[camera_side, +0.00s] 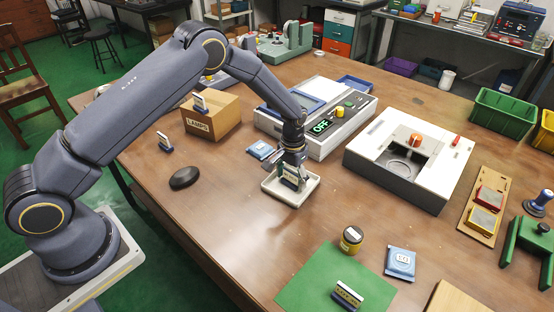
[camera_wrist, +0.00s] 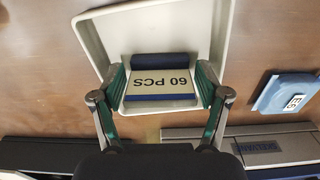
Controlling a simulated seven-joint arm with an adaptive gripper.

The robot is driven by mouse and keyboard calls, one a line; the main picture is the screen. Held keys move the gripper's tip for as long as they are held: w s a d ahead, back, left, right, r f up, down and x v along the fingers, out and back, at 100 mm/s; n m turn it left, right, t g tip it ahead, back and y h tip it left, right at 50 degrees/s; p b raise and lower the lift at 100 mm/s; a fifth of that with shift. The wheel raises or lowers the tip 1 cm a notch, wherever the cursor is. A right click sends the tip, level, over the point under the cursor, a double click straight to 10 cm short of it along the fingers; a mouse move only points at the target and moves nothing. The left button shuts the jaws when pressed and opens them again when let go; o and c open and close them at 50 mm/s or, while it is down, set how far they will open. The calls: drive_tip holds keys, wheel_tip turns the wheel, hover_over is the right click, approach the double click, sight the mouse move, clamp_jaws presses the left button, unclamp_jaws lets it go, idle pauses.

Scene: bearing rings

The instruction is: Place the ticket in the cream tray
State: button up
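The ticket (camera_wrist: 161,84) is a white card marked "60 PCS" with a dark blue base. In the wrist view it lies between the green finger pads of my gripper (camera_wrist: 162,88), which appear to touch its two sides. In the side view my gripper (camera_side: 291,176) points down over the cream tray (camera_side: 309,188), with the ticket (camera_side: 290,182) between its fingers, inside the tray's outline. The tray also shows in the wrist view (camera_wrist: 222,35) behind the ticket. I cannot tell whether the ticket's base touches the tray floor.
A blue packet (camera_side: 260,150) lies behind the tray, and a grey machine (camera_side: 318,120) stands beyond it. A white fixture (camera_side: 410,160) is to the right. A black oval (camera_side: 184,178) lies left. A green mat (camera_side: 335,284) bears another card. Bare table lies in front of the tray.

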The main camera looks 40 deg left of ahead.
drive_tip(key=shift+o, duration=0.6)
wheel_tip(320, 180, up, 12)
drive_tip(key=shift+f, duration=0.1)
wheel_tip(320, 180, up, 12)
drive_tip(key=t, duration=0.1)
hover_over(291, 170)
drive_tip(key=s+a, duration=0.2)
drive_tip(key=s, duration=0.3)
drive_tip(key=s+a+r+t, duration=0.2)
drive_tip(key=s+r, duration=0.5)
drive_tip(key=s+a+r+t, duration=0.2)
drive_tip(key=s, duration=1.6)
drive_tip(key=shift+a+t, duration=0.15)
drive_tip(key=shift+t, duration=0.15)
